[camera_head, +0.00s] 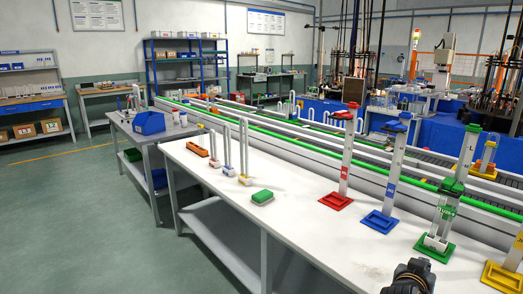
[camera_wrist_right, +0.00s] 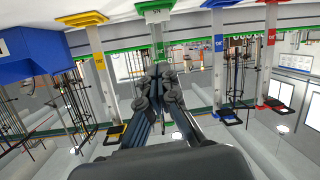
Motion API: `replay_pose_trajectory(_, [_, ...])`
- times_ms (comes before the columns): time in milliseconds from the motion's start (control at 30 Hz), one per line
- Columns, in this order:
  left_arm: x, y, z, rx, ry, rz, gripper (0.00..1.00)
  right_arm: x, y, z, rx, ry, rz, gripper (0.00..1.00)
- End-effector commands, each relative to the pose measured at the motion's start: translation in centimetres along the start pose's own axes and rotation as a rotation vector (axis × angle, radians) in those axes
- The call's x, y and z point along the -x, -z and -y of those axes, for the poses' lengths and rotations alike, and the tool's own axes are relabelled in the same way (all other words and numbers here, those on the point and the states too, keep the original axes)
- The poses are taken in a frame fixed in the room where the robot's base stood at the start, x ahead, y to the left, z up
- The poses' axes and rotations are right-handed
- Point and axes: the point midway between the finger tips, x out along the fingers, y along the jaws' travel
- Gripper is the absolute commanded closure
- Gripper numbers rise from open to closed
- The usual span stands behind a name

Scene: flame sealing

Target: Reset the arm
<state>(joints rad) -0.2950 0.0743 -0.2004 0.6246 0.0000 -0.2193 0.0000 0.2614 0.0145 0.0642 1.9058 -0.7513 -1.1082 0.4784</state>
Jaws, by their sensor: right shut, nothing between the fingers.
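My right gripper shows in the wrist view (camera_wrist_right: 160,78) with its dark fingers together and nothing between them. In the head view a dark part of my right arm or gripper (camera_head: 410,277) shows at the bottom edge, in front of the green stand (camera_head: 434,249); its fingertips cannot be made out there. The wrist view looks upside down, with the green stand's base (camera_wrist_right: 155,9) at the top, beyond the fingers. A red stand (camera_head: 336,201), a blue stand (camera_head: 380,222) and a yellow stand (camera_head: 503,277) are upright on the white table. My left gripper is not in view.
A green block (camera_head: 262,197) lies on the white table (camera_head: 290,225). Smaller tube stands and an orange block (camera_head: 197,149) are at its far left end. A conveyor with green rails (camera_head: 330,143) runs behind. The table's front middle is clear.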

Motion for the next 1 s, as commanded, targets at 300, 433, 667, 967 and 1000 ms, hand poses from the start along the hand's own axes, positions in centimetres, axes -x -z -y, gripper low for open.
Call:
replay_pose_trajectory(300, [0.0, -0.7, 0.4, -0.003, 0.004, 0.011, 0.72, 10.3, -17.7, -0.8, 0.267, 0.271, 0.394, 1.00])
replay_pose_trajectory(433, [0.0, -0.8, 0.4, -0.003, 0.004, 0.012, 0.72, 15.5, -22.6, -1.5, 0.364, 0.397, 0.531, 1.00])
replay_pose_trajectory(667, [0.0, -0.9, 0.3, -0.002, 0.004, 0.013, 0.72, 22.6, -27.3, -2.8, 0.474, 0.563, 0.690, 1.00])
replay_pose_trajectory(967, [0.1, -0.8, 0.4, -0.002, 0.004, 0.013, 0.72, 28.9, -31.0, -4.0, 0.567, 0.722, 0.830, 1.00])
replay_pose_trajectory(1000, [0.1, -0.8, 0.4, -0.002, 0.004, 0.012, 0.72, 28.4, -31.8, -3.7, 0.568, 0.720, 0.832, 1.00])
